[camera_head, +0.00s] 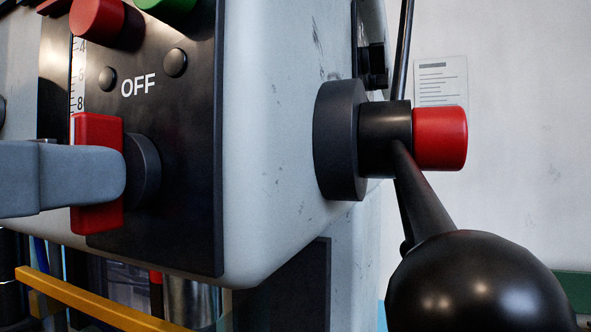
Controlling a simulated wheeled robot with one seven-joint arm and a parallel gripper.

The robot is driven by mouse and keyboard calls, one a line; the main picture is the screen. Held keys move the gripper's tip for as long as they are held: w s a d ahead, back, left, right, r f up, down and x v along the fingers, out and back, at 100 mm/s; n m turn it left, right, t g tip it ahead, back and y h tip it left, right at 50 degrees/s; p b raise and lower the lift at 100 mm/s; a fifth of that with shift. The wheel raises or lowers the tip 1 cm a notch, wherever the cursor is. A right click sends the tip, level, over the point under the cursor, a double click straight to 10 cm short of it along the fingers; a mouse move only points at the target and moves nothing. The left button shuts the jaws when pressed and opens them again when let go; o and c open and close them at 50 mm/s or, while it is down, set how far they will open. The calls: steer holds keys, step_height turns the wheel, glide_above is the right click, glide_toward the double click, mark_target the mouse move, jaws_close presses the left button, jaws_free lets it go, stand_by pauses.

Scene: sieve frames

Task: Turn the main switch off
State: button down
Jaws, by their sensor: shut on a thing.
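The main switch has a red block-shaped handle (98,218) on a round dark base, low on the black control panel (185,215). The handle stands upright in the picture. White "OFF" lettering is printed on the panel above and to the right of it. My gripper (108,177) comes in from the left edge. Its grey finger crosses the middle of the handle, and it is shut on the handle. Only the near finger shows; the other is hidden. The finger covers the handle's middle and part of the base.
A red knob (97,20) and a green one (166,4) are above on the panel. To the right, a black hub with a red cap (440,138) carries lever arms and a large black ball (478,285). A yellow bar (100,302) runs below the panel.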

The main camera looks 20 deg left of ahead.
steer(key=shift+f, duration=0.1)
steer(key=c, duration=1.5)
jaws_free()
steer(key=s, duration=0.5)
steer(key=s+b, duration=0.1)
steer(key=s, duration=0.1)
steer(key=shift+s+a, duration=0.3)
steer(key=shift+s, duration=0.1)
